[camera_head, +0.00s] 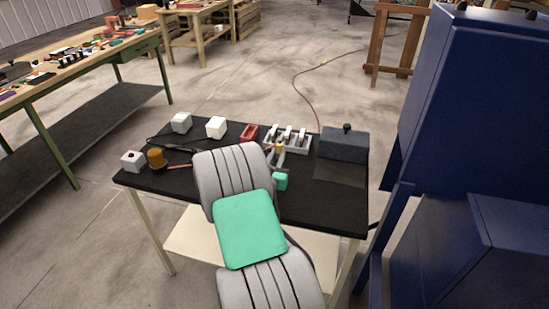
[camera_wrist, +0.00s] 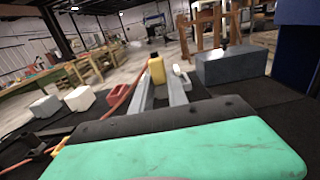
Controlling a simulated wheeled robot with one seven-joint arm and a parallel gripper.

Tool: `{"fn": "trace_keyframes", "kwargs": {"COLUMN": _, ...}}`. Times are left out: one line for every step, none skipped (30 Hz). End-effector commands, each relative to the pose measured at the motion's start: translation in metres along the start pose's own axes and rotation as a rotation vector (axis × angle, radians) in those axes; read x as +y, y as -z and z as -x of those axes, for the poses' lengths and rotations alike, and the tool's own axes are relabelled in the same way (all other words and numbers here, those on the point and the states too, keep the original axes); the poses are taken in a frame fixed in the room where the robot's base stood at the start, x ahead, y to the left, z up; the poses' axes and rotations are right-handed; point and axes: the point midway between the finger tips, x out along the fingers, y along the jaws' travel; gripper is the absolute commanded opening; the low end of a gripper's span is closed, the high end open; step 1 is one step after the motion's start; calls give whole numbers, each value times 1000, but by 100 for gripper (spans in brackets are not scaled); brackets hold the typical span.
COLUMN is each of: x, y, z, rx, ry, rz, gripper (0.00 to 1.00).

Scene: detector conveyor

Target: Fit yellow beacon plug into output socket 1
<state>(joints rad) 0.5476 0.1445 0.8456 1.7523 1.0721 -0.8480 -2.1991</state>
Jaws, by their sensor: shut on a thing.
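The yellow plug (camera_wrist: 157,68) is between the two grey fingers of my gripper (camera_wrist: 160,84), which is shut on it. In the head view the yellow plug (camera_head: 279,148) shows at the front of the grey socket block (camera_head: 302,146), seen past my arm. An orange-red cable (camera_wrist: 119,100) runs beside the left finger in the wrist view. The amber beacon (camera_head: 156,158) stands at the left of the black table. The socket block carries several pale levers (camera_head: 288,131). The plug's lower end and socket 1 are hidden, so I cannot tell whether they touch.
A dark grey box (camera_head: 343,145) with a black knob stands right of the socket block. A red holder (camera_head: 250,132) and two white blocks (camera_head: 181,122) (camera_head: 216,127) stand to its left. A large blue cabinet (camera_head: 470,120) rises at right.

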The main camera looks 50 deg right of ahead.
Motion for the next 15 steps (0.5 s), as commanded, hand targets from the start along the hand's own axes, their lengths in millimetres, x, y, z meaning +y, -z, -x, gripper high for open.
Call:
{"fn": "trace_keyframes", "kwargs": {"x": -1, "y": 0, "z": 0, "rx": -1, "ry": 1, "rz": 0, "gripper": 0}}
{"fn": "trace_keyframes", "kwargs": {"x": -1, "y": 0, "z": 0, "rx": -1, "ry": 1, "rz": 0, "gripper": 0}}
{"fn": "trace_keyframes", "kwargs": {"x": -1, "y": 0, "z": 0, "rx": 0, "ry": 1, "rz": 0, "gripper": 0}}
{"fn": "trace_keyframes", "kwargs": {"x": 0, "y": 0, "z": 0, "rx": -1, "ry": 1, "rz": 0, "gripper": 0}}
{"fn": "trace_keyframes", "kwargs": {"x": 0, "y": -1, "z": 1, "rx": -1, "ry": 0, "rz": 1, "gripper": 0}}
{"fn": "trace_keyframes", "kwargs": {"x": 0, "y": -1, "z": 2, "rx": -1, "ry": -1, "rz": 2, "gripper": 0}}
{"fn": "trace_keyframes", "kwargs": {"x": 0, "y": 2, "z": 2, "rx": -1, "ry": -1, "rz": 2, "gripper": 0}}
{"fn": "trace_keyframes", "kwargs": {"x": 0, "y": 5, "z": 2, "rx": -1, "ry": -1, "rz": 1, "gripper": 0}}
{"fn": "trace_keyframes", "kwargs": {"x": 0, "y": 8, "z": 2, "rx": -1, "ry": -1, "rz": 1, "gripper": 0}}
{"fn": "trace_keyframes", "kwargs": {"x": 1, "y": 11, "z": 2, "rx": -1, "ry": -2, "rz": 1, "gripper": 0}}
{"fn": "trace_keyframes", "kwargs": {"x": 1, "y": 14, "z": 3, "rx": -1, "ry": -2, "rz": 1, "gripper": 0}}
{"fn": "trace_keyframes", "kwargs": {"x": 1, "y": 18, "z": 3, "rx": -1, "ry": -2, "rz": 0, "gripper": 0}}
{"fn": "trace_keyframes", "kwargs": {"x": 1, "y": 22, "z": 3, "rx": -1, "ry": -3, "rz": 0, "gripper": 0}}
{"fn": "trace_keyframes", "kwargs": {"x": 1, "y": 25, "z": 3, "rx": -1, "ry": -3, "rz": 0, "gripper": 0}}
{"fn": "trace_keyframes", "kwargs": {"x": 2, "y": 30, "z": 3, "rx": -1, "ry": -3, "rz": 1, "gripper": 0}}
